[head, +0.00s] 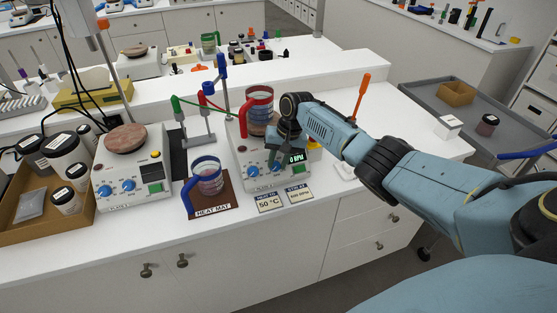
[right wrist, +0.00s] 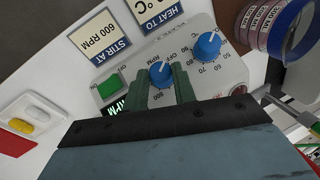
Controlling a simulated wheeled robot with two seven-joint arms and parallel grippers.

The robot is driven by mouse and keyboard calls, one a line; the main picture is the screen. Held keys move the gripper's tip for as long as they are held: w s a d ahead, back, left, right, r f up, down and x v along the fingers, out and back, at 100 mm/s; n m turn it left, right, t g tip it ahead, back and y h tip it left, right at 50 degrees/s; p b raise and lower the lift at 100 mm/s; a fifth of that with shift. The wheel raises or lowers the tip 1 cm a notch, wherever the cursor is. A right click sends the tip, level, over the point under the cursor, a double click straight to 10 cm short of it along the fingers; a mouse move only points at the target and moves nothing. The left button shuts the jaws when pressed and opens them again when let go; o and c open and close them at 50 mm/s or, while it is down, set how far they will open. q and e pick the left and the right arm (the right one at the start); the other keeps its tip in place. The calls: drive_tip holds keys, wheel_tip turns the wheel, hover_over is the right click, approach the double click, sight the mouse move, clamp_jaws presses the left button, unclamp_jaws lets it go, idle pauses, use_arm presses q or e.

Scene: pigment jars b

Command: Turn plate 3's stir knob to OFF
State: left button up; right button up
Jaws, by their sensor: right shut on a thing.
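The hotplate (head: 245,157) in front of my right gripper (head: 287,147) has blue knobs and a display reading 0 RPM; its plate number is not legible. In the right wrist view its stir knob (right wrist: 159,74), marked OFF and RPM, sits between the green fingers of my right gripper (right wrist: 167,77), which is shut on it. The white pointer on the knob is partly visible, but its exact setting is hard to read. The heat knob (right wrist: 207,46) is beside it, clear of the fingers. A green switch (right wrist: 109,87) is on the other side. My left gripper is not in view.
A red-handled beaker (head: 258,104) stands on this hotplate. A blue-handled beaker (head: 207,178) is on the heat mat (head: 222,207). Cards reading 50 °C (head: 269,203) and 600 RPM (head: 299,193) lie in front. Another hotplate (head: 128,190) stands left.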

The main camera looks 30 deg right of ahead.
drive_tip(key=o, duration=1)
drive_tip(key=shift+f, duration=0.1)
drive_tip(key=v, duration=1.3)
drive_tip(key=shift+r, duration=0.2)
